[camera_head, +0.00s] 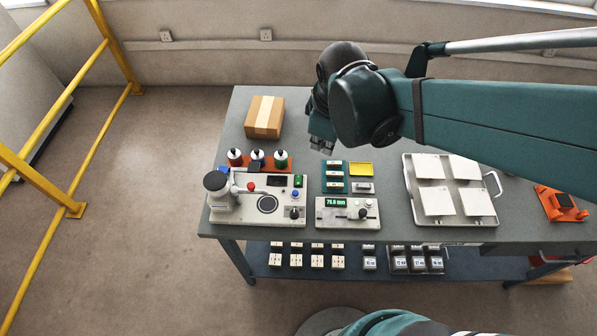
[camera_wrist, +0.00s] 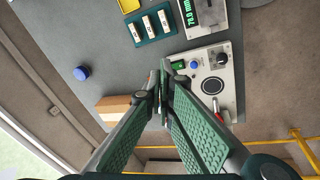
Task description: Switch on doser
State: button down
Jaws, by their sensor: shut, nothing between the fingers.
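A white machine (camera_head: 245,212), likely the doser, stands at the table's front left. It has a dark cylinder at its left, a red-tipped lever (camera_head: 252,187), a round dark plate (camera_head: 267,204), a green switch (camera_head: 298,181), a blue button (camera_head: 295,194) and a black knob (camera_head: 294,212). The wrist view shows the green switch (camera_wrist: 179,65), blue button (camera_wrist: 194,65) and knob (camera_wrist: 222,58) beyond my fingers. My gripper (camera_head: 322,146) is shut and empty, above the table behind the machine; it also shows in the wrist view (camera_wrist: 163,72). The switch's position is too small to tell.
Bottles in a red rack (camera_head: 268,168) stand behind the machine. A cardboard box (camera_head: 264,118) lies at back left. A metal tray (camera_head: 450,219) is at right.

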aim_at(299, 176)
jog(key=a+f+n+g, duration=0.1)
jog(key=a+f+n, duration=0.2)
jog(key=a, duration=0.3)
jog(key=shift+w+a+f+n+p, duration=0.25)
jog(key=shift+f+n+p, duration=0.05)
jog(key=shift+n, duration=0.3)
jog(key=shift+f, duration=0.2)
jog(key=shift+w+f+b, duration=0.35)
jog(key=shift+f, duration=1.9)
jog(key=shift+w+f+b, duration=0.3)
jog(key=shift+f, duration=1.95)
jog(key=shift+w+f+b, duration=0.35)
jog(key=shift+f, duration=1.9)
jog(key=shift+f, duration=0.1)
jog(key=shift+w+f+g+b, duration=0.25)
jog(key=shift+f+g+b, duration=0.2)
jog(key=shift+g+b, duration=0.35)
jog(key=shift+b, duration=0.3)
jog(key=shift+w+d, duration=0.1)
jog(key=shift+w, duration=0.1)
